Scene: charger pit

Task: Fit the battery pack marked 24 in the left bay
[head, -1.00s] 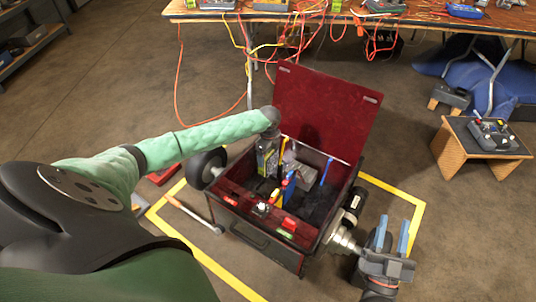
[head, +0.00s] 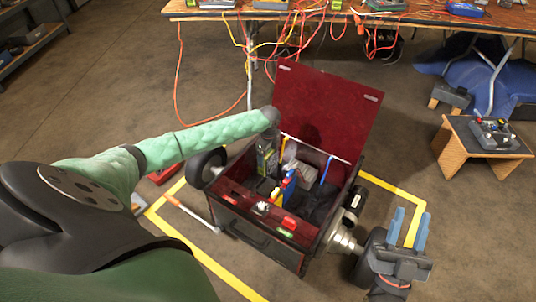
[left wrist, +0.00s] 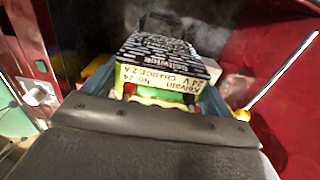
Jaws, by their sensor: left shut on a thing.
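The battery pack (left wrist: 160,60) is striped black and white, with a pale label reading No. 24 and 24 V. My left gripper (left wrist: 160,95) is shut on it, with a blue finger at each side. In the head view my left gripper (head: 267,138) reaches down into the open red chest, and the pack (head: 263,158) shows only in part below my wrist. The chest's dark interior lies beyond the pack in the wrist view. I cannot tell whether the pack touches a bay. My right gripper (head: 408,232) is open and empty, right of the chest.
The chest's red lid (head: 325,105) stands raised at the back. A blue strap (head: 326,170) and several small coloured items lie within. A wheel (head: 207,168) is at its left. A cable-strewn table (head: 420,22) stands behind; a small stand (head: 480,145) is at right.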

